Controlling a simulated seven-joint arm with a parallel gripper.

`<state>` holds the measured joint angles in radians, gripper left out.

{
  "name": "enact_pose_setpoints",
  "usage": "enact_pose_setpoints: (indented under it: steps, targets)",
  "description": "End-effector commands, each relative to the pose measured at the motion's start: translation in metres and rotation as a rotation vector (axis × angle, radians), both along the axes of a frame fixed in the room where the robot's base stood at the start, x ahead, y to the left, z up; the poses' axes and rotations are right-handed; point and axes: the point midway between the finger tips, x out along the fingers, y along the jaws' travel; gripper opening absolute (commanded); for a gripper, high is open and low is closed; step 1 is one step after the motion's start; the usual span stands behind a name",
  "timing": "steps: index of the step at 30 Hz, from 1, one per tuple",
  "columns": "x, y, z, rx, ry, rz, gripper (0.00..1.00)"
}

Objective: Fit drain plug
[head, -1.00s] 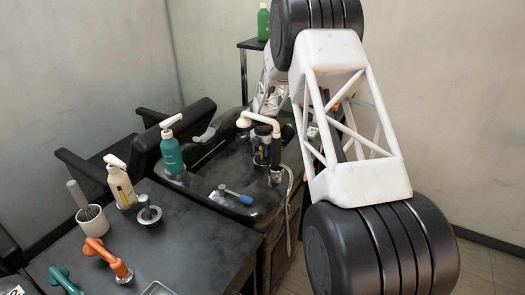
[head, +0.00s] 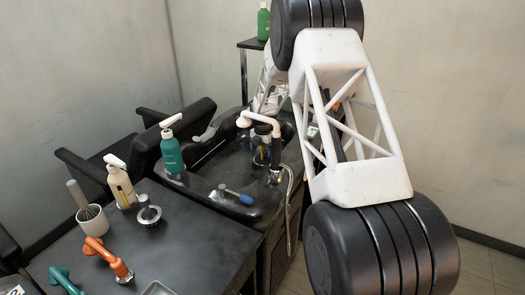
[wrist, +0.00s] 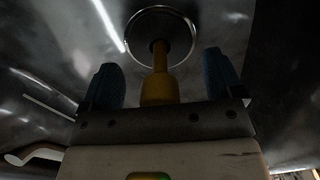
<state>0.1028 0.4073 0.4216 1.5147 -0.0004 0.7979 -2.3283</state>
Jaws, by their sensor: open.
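The drain plug (wrist: 160,85) shows a yellow stem in the wrist view, standing between my two blue fingertips. Its far end meets a round metal-rimmed disc or drain opening (wrist: 186,38) in the dark basin (wrist: 225,60). I cannot tell whether the ring belongs to the plug or to the drain. My gripper (wrist: 163,82) is open, with a finger on each side of the stem and gaps visible between.
The dark table (head: 190,235) in front holds bottles, a whisk cup (head: 91,222) and orange and green tools.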

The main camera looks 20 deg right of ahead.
Motion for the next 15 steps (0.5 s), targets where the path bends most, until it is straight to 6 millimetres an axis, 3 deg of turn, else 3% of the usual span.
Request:
enact_pose_setpoints:
  steps: [15]
  targets:
    - [0.000, 0.000, 0.018, 0.000, -0.001, 0.000, 0.86]
